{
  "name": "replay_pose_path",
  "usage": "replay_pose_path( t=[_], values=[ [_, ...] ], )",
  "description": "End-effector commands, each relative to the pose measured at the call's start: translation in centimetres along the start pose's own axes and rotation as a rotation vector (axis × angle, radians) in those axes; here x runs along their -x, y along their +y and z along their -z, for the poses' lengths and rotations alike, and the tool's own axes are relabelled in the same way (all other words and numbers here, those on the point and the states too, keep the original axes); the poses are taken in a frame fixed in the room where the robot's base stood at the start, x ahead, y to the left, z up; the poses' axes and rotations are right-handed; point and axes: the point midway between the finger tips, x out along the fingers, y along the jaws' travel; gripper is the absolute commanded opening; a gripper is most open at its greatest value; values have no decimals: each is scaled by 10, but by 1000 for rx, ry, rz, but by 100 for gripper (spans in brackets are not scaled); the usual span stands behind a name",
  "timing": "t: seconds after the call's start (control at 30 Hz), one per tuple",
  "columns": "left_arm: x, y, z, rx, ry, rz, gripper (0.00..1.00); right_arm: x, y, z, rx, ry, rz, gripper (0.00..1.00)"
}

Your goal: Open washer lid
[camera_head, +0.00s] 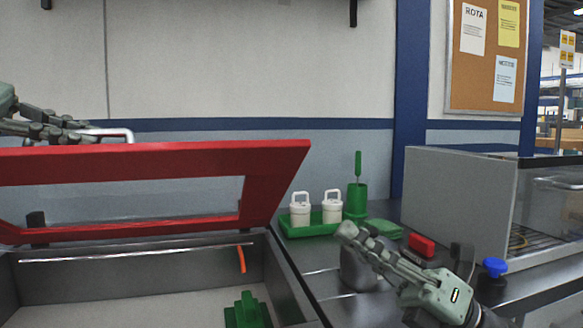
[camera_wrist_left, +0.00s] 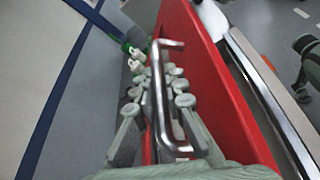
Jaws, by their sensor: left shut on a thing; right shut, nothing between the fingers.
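The washer lid (camera_head: 255,160) is a red frame with an opening in it, standing tilted up above the grey washer tub (camera_head: 270,275). My left gripper (camera_head: 85,134) is at the lid's upper edge at the left, shut on the metal lid handle (camera_head: 118,132). In the left wrist view the fingers of my left gripper (camera_wrist_left: 168,88) close around the handle (camera_wrist_left: 160,125), against the red lid (camera_wrist_left: 205,65). My right gripper (camera_head: 346,232) is shut and empty, over the counter to the right of the tub.
A green tray (camera_head: 312,231) holds two white containers, with a green brush holder (camera_head: 357,199) beside it. A metal pot (camera_head: 358,268) is behind my right gripper. A red block (camera_head: 421,245) and a grey cabinet (camera_head: 458,200) stand to the right. A green part (camera_head: 247,313) is inside the tub.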

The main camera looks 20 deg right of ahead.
Motion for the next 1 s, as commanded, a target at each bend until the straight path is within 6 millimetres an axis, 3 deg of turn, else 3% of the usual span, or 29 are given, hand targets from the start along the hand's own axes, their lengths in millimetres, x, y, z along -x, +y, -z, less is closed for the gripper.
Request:
replay_pose_path(
  t=[0.17,0.53,0.73,1.0],
  values=[
    [1,0,-1,-1,-2,-2,0,-23,2,2,3,8,-8,0],
    [1,0,-1,-1,-2,-1,0,-101,2,1,3,5,-7,0],
    [1,0,-1,-1,-2,-1,0,-119,1,-20,2,3,-3,0],
    [1,0,-1,-1,-2,-1,0,-126,1,-27,-1,3,-1,0]
  ],
)
